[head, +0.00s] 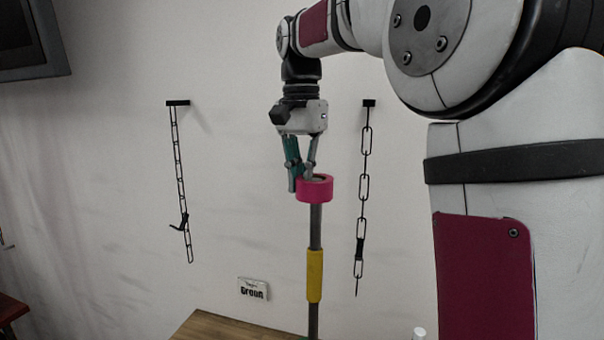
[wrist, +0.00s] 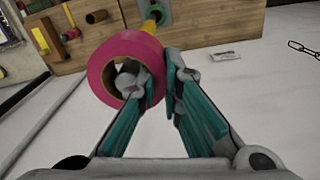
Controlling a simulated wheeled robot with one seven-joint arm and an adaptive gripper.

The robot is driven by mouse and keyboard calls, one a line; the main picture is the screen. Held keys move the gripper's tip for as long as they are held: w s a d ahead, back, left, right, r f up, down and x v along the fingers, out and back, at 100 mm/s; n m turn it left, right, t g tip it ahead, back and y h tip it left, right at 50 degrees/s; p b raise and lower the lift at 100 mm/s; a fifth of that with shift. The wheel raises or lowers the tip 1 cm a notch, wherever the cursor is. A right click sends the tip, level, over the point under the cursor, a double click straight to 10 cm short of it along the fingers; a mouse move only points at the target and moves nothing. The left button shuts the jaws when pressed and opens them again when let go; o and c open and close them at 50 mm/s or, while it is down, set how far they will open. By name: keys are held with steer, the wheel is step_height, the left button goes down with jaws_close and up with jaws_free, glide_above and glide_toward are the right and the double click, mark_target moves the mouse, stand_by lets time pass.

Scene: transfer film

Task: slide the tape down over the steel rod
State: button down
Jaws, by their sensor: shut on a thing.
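The tape is a thick pink roll (head: 314,194), roughly level at the top of the steel rod in the head view. My gripper (head: 302,178) is shut on the roll's wall from above. In the wrist view the pink roll (wrist: 110,48) has one finger inside its hole and the other outside, with its wall between my fingertips (wrist: 160,76). The grey steel rod (head: 315,230) stands upright below the roll and wears a yellow sleeve (head: 314,275). The yellow part (wrist: 150,25) shows beyond the roll's rim.
A wooden surface (head: 225,327) lies low under the rod. Black chains hang on the wall to the left (head: 180,180) and right (head: 364,190) of the rod. A small white sign (head: 253,290) is on the wall. A brown tube (wrist: 97,17) sits on wood at upper left in the wrist view.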

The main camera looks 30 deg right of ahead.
mark_target(302, 194)
steer(key=shift+f, duration=1.85)
steer(key=shift+r, duration=0.15)
steer(key=shift+r, duration=3.65)
steer(key=shift+f, duration=2.25)
